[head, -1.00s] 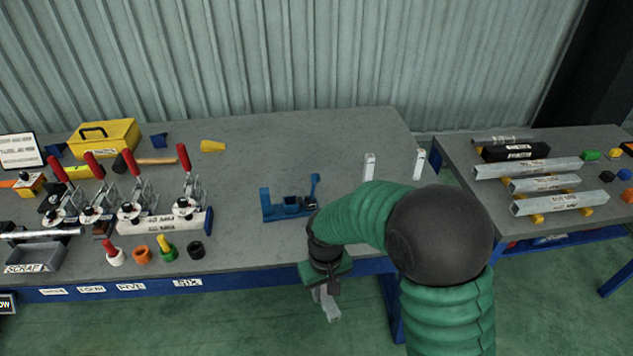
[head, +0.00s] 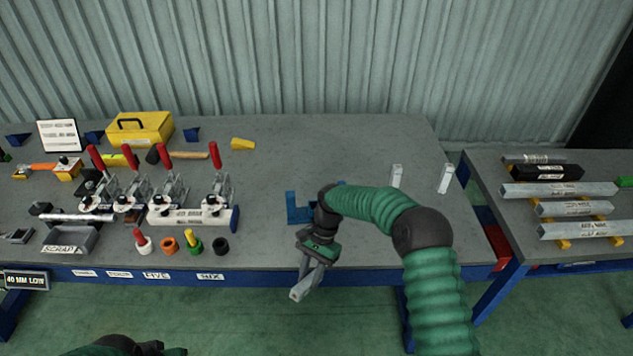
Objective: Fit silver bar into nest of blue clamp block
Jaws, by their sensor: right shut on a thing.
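The blue clamp block (head: 293,211) stands on the grey bench near its front edge. My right arm hides the right part of it, and I cannot see into its nest. My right gripper (head: 312,268) hangs just in front of the bench edge, nearer to me than the block. It is shut on the silver bar (head: 301,289), which points down and toward me, apart from the block. My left gripper (head: 160,350) shows only as a dark piece at the bottom edge, far from the block, and its jaws cannot be made out.
Red-handled toggle clamps (head: 170,190) stand at the left of the bench, with coloured knobs in front and a scrap tray (head: 72,240). Two white posts (head: 445,178) stand right of my arm. A side table holds several silver bars (head: 560,189).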

